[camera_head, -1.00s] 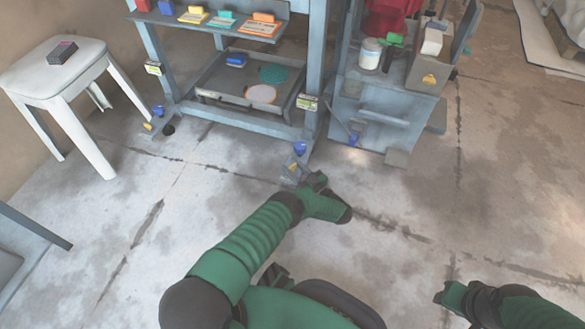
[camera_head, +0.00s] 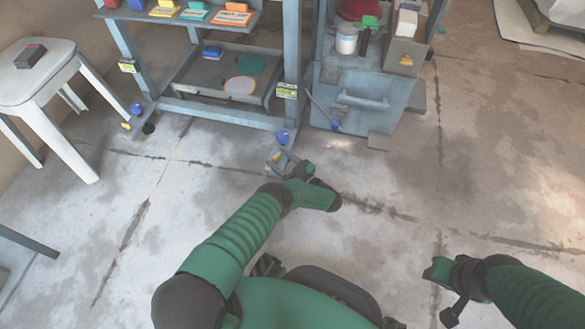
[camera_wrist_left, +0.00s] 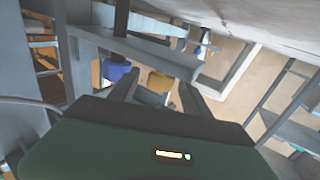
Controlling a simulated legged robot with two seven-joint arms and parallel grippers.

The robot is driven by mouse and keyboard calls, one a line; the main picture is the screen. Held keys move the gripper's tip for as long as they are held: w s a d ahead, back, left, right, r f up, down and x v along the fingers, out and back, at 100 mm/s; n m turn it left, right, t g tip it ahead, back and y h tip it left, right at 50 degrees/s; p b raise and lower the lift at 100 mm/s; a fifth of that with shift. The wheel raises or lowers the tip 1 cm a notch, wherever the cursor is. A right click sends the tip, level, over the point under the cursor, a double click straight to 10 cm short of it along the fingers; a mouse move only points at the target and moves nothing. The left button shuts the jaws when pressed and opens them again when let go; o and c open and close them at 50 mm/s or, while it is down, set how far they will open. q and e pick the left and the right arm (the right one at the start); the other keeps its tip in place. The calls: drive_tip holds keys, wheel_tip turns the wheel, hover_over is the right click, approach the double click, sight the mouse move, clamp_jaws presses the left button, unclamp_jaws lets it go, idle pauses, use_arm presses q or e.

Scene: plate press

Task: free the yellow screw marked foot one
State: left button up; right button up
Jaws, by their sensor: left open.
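A yellow screw (camera_head: 276,157) is at the press's front right foot, near a blue knob (camera_head: 283,138). My left gripper (camera_head: 286,162) is low over this foot, its open fingers beside the yellow screw. In the left wrist view, the yellow screw (camera_wrist_left: 160,81) shows beyond and between the two grey fingers (camera_wrist_left: 158,96), and the blue knob (camera_wrist_left: 116,69) is left of it. I see no grip on it. A second yellow screw (camera_head: 126,126) is at the front left foot. No foot number is readable. My right gripper (camera_head: 446,284) is far right, over bare floor.
The blue-grey press frame (camera_head: 220,113) has a low tray (camera_head: 187,84) and a shelf of coloured blocks. A cabinet (camera_head: 360,105) stands right of the foot. A white stool (camera_head: 55,85) is at left. The floor in front is clear.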

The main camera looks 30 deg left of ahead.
use_arm(q)
drive_tip(key=v, duration=1.5)
drive_tip(key=shift+d, duration=0.35)
drive_tip(key=shift+s, duration=0.15)
